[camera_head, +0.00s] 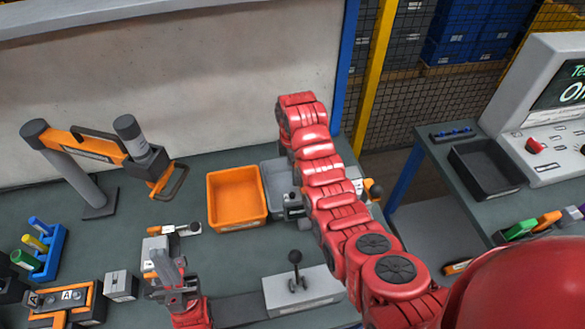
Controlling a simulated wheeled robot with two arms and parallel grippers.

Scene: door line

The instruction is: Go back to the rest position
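My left gripper (168,264) is low over the bench at the lower left, its red wrist coming up from the bottom edge. It is beside a light grey block (154,247); I cannot tell if they touch, nor how far the fingers are apart. My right arm, red, reaches from the lower right up to the bench's middle and bends down at its far end. Its gripper is mostly hidden behind the arm, near the grey bin (274,177); its fingers do not show clearly.
An orange bin (236,198) stands left of the grey bin. A lever box (302,290) is close to my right arm. An orange-and-grey stand (84,152) and a blue rack (42,252) are at left. A black tray (486,170) and console (545,100) are on the right bench.

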